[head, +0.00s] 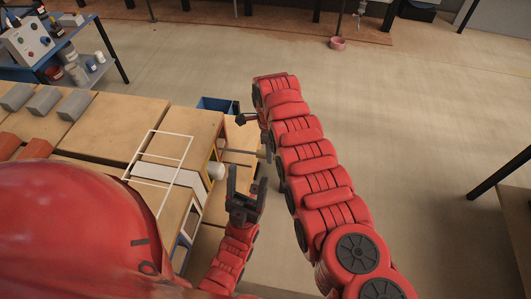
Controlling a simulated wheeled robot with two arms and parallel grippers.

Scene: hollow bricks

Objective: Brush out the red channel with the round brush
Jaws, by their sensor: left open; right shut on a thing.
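My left gripper (243,180) is open and empty, its two dark fingers pointing up the picture beside the bench edge. My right arm reaches up from the lower right and bends over at its top. Its gripper (266,150) is small and partly hidden by the arm; it is shut on a thin greyish rod (256,153), which looks like the round brush's handle. A white rounded piece (217,171) shows left of my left gripper; I cannot tell whether it belongs to the brush. I cannot make out a red channel.
Grey bricks (75,105) and orange-red bricks (36,149) lie on wooden bench tops (107,125) at left.

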